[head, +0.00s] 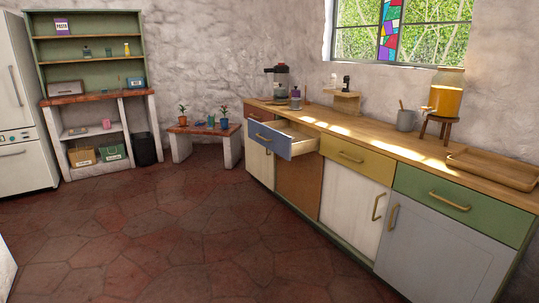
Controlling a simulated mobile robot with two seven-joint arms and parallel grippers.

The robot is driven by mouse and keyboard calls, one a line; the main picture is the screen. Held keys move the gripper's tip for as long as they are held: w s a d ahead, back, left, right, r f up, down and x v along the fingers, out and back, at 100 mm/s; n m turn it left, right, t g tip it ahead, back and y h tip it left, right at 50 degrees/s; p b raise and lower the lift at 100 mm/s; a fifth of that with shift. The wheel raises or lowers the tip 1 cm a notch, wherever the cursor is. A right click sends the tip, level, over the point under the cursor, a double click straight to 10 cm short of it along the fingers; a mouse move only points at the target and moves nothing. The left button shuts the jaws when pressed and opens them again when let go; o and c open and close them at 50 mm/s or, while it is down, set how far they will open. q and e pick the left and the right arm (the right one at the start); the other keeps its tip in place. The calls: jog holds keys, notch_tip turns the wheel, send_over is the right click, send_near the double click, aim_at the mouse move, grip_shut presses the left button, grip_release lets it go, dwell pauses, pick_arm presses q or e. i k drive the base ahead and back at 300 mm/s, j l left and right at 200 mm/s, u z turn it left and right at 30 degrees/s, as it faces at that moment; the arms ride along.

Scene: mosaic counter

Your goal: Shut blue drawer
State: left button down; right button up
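The blue drawer (272,138) is pulled well out from the long counter, to the left of the yellow drawer. Its front is blue with a brass handle, and its pale wooden inside shows and looks empty from here. Neither my left nor my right gripper is in the head view. The drawer stands out over the floor, with nothing touching its front.
The counter (370,137) runs along the right wall, with a yellow drawer (357,160) and a green drawer (450,203) shut. A low bench (193,131) with potted plants stands beyond. The tiled floor (170,235) before the counter is clear.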

aim_at(287, 133)
jog(key=i+l, duration=0.1)
jog(key=i, duration=1.45)
